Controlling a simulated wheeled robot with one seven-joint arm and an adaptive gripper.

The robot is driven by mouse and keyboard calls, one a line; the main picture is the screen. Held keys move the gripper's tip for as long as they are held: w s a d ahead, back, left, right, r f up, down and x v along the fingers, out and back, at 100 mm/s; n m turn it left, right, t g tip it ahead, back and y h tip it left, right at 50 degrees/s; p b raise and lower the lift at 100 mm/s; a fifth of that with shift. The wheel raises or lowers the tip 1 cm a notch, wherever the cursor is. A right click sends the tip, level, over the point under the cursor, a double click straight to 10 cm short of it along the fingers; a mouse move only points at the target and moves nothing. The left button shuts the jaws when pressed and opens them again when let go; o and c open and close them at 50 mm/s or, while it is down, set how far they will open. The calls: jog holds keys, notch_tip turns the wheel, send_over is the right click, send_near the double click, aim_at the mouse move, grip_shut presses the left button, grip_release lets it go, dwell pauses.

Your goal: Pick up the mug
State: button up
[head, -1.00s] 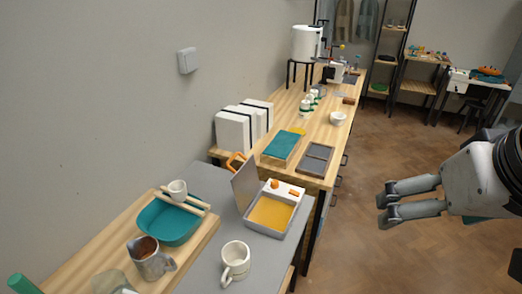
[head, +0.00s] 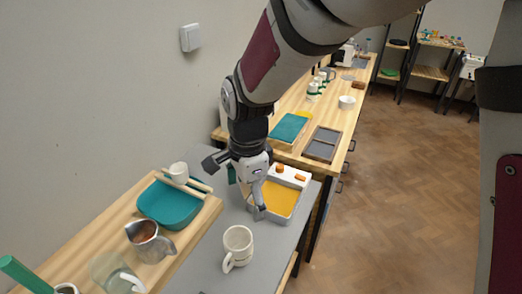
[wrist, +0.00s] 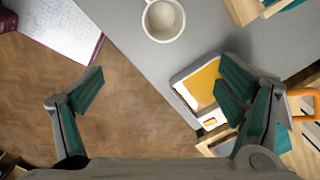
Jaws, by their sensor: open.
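The off-white mug (head: 238,247) stands upright on the grey table, near its front edge, with its handle toward the lower left. In the wrist view the mug (wrist: 163,22) is at the top middle, seen from above into its open top. My gripper (head: 236,186) hangs over the table behind the mug, beside the yellow-lined box. Its two fingers are spread wide in the wrist view (wrist: 160,85), with nothing between them. The mug lies beyond the fingertips and apart from them.
The yellow-lined box (head: 278,198) stands close behind the mug; my right finger overlaps it in the wrist view. Left are a teal basin (head: 166,207) with a small cup (head: 178,172) above it, a metal pitcher (head: 148,241) and a clear glass (head: 112,273). Bare table surrounds the mug.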

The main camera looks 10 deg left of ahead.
jog(key=a+f+m, duration=0.1)
jog(key=a+f, duration=0.3)
jog(key=f, duration=0.1)
send_over(234, 231)
jog(key=s+d, duration=0.1)
jog(key=s, duration=0.2)
notch_tip(234, 231, down, 8)
jog(key=shift+h, duration=0.3)
jog(key=shift+d+f, duration=0.1)
jog(key=shift+f, duration=2.6)
jog(key=c, duration=1.6)
jog(key=shift+c, duration=0.2)
jog(key=shift+r, duration=0.1)
jog(key=shift+r, duration=0.6)
notch_tip(234, 231, up, 2)
jog(key=shift+r, duration=0.15)
jog(key=s+d, duration=0.3)
jog(key=s, duration=0.4)
jog(key=s+d+r, duration=0.1)
jog(key=s+d, duration=0.3)
jog(key=s, duration=0.3)
jog(key=shift+s+d+r, duration=0.15)
jog(key=shift+d, duration=0.15)
